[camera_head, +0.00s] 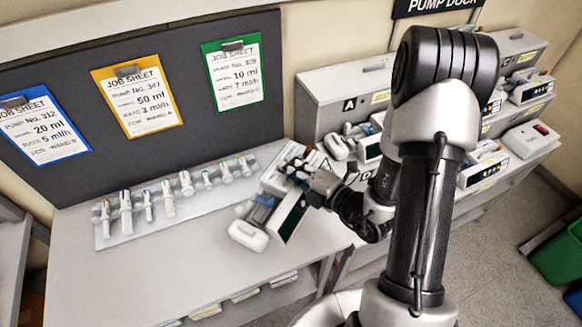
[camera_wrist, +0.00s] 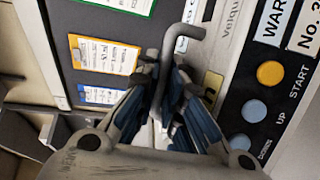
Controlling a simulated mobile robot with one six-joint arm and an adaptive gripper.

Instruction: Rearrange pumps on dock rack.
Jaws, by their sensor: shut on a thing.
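A pump (camera_head: 291,214) with a dark front panel is at the right part of the grey table, by the dock rack. My gripper (camera_head: 312,180) is at its upper right side. In the wrist view my gripper (camera_wrist: 172,92) is shut around a grey bent bar, which looks like part of the pump. The pump's panel (camera_wrist: 262,105) fills the right, with START and UP buttons and a label reading "No. 3", the rest cut off. The dock rack (camera_head: 345,93) stands behind at right, with pumps on its shelves, such as a left one (camera_head: 347,139) and a right one (camera_head: 530,88). My arm hides the rack's middle.
A tray of several syringes (camera_head: 118,238) lies on the table (camera_head: 185,275). Blue, orange and green job sheets (camera_head: 138,102) hang on the dark board behind. A white box with a red switch (camera_head: 532,139) is on the rack's right. A green bin (camera_head: 558,255) stands on the floor.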

